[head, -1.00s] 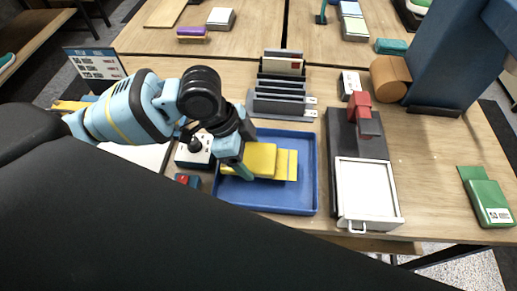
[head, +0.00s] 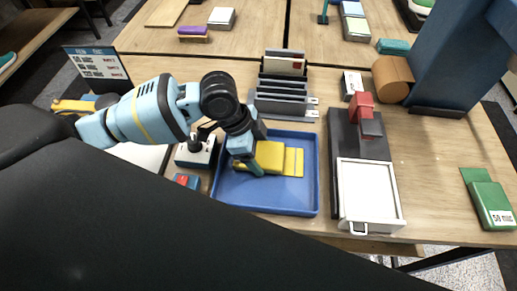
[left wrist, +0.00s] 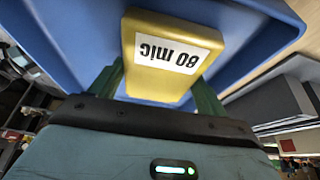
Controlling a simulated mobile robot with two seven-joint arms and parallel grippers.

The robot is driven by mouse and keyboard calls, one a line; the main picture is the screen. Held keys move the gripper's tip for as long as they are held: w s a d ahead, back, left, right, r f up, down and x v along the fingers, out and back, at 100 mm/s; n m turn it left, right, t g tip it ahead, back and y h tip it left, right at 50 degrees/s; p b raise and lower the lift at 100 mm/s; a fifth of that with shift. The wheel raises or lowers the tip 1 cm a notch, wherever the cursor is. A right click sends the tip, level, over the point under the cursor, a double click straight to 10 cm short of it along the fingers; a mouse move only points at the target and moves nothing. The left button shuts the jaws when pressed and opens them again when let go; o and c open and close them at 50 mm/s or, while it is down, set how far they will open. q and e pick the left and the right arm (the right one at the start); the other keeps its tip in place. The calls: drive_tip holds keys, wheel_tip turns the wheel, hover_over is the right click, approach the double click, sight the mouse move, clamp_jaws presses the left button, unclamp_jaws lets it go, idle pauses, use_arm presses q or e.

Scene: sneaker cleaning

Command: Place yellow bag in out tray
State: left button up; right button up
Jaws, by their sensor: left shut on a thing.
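The yellow bag (head: 272,157) is in the blue tray (head: 312,190), within its rim, in the head view. My left gripper (head: 250,164) reaches over the tray's left side and is shut on the bag. In the left wrist view the bag (left wrist: 170,58) sits between the two green fingers (left wrist: 160,90), with a white "80 mic" label facing the camera and the blue tray (left wrist: 70,45) behind it. Whether the bag touches the tray floor is hard to tell. My right gripper is not in view.
A grey file rack (head: 282,85) stands behind the tray. A dark device with a white plate (head: 370,190) stands close on its right. A joystick box (head: 196,150) and a small red-topped box (head: 187,181) are on its left. A green bag (head: 490,203) lies far right.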

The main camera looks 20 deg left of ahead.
use_arm(q)
drive_tip(key=o, duration=1.1)
drive_tip(key=shift+f, duration=0.1)
drive_tip(key=p+v, duration=0.1)
drive_tip(key=v, duration=1.1)
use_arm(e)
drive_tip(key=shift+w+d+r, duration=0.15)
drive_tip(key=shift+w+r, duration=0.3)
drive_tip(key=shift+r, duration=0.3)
